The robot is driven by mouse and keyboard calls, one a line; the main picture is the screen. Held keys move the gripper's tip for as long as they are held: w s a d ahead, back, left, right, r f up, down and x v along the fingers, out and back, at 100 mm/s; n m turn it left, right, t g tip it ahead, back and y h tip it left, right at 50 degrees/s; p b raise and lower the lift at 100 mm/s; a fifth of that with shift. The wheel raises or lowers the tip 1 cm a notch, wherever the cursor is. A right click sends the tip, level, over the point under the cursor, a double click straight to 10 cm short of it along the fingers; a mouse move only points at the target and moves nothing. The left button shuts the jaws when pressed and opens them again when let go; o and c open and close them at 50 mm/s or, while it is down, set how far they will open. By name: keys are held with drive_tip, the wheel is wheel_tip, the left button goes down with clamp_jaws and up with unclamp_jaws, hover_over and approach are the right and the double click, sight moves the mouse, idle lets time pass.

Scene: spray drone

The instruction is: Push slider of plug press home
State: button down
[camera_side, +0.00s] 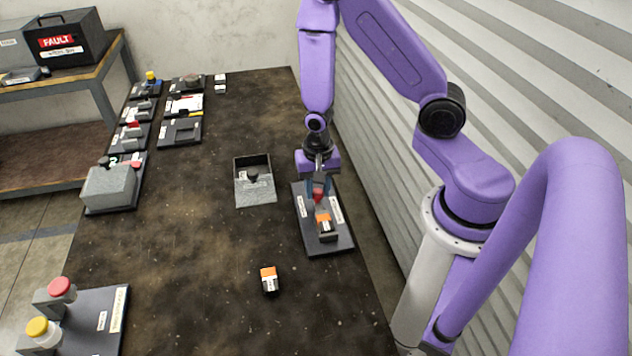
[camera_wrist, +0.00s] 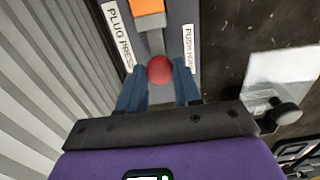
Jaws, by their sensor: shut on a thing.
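The plug press (camera_side: 343,241) is a dark board with two white labels, near the right edge of the table. Its labels read "PLUG PRESS" and, partly hidden, "PUSH HOME" in the wrist view. The slider is a grey bar with a red knob (camera_wrist: 160,69); the knob also shows in the side view (camera_side: 318,195). An orange-topped block (camera_wrist: 147,7) sits on the board at the bar's far end from the knob. My gripper (camera_side: 317,186) points down over the board, its blue fingers either side of the red knob and shut on it.
A grey tray (camera_side: 255,192) with a dark knob lies left of the press. A loose orange and white block (camera_side: 269,280) lies nearer the camera. Several dark boards line the table's left side. A corrugated wall (camera_side: 385,165) stands close on the right.

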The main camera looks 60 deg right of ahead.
sight(318, 193)
drive_tip(key=shift+s+a, duration=0.2)
drive_tip(key=c, duration=0.8)
unclamp_jaws()
drive_tip(key=shift+w+r, duration=0.1)
drive_tip(key=shift+r, duration=0.05)
drive_tip(key=shift+r, duration=0.65)
wheel_tip(318, 193, up, 16)
drive_tip(key=shift+f, duration=0.1)
